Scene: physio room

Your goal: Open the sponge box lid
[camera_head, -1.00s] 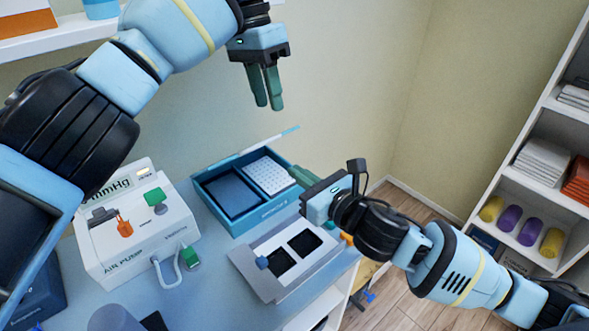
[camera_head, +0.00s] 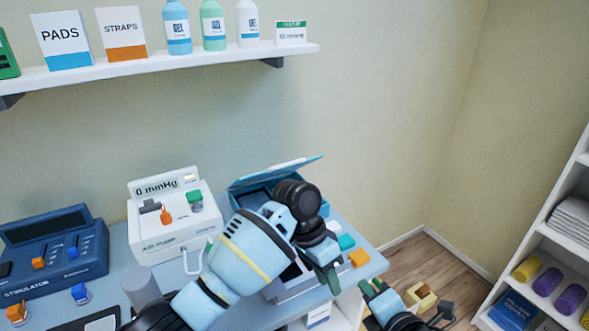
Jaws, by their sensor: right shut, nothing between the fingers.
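The sponge box (camera_head: 243,199) is a blue box on the table, right of the air pump. Its lid (camera_head: 278,173) is raised and tilted back toward the wall, so the box stands open. My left arm covers the box's front and right, and its contents are mostly hidden. My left gripper (camera_head: 332,284) points down in front of the box, over the table's front right part; its finger gap is not clear. My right gripper (camera_head: 366,287) is shut and empty at the lower right, beyond the table's edge and apart from the box.
The air pump (camera_head: 172,222) and the stimulator (camera_head: 52,252) stand left of the box. A teal block (camera_head: 346,242) and an orange block (camera_head: 359,258) lie near the table's right edge. A wall shelf (camera_head: 160,70) with bottles hangs above. A white rack (camera_head: 545,240) stands at right.

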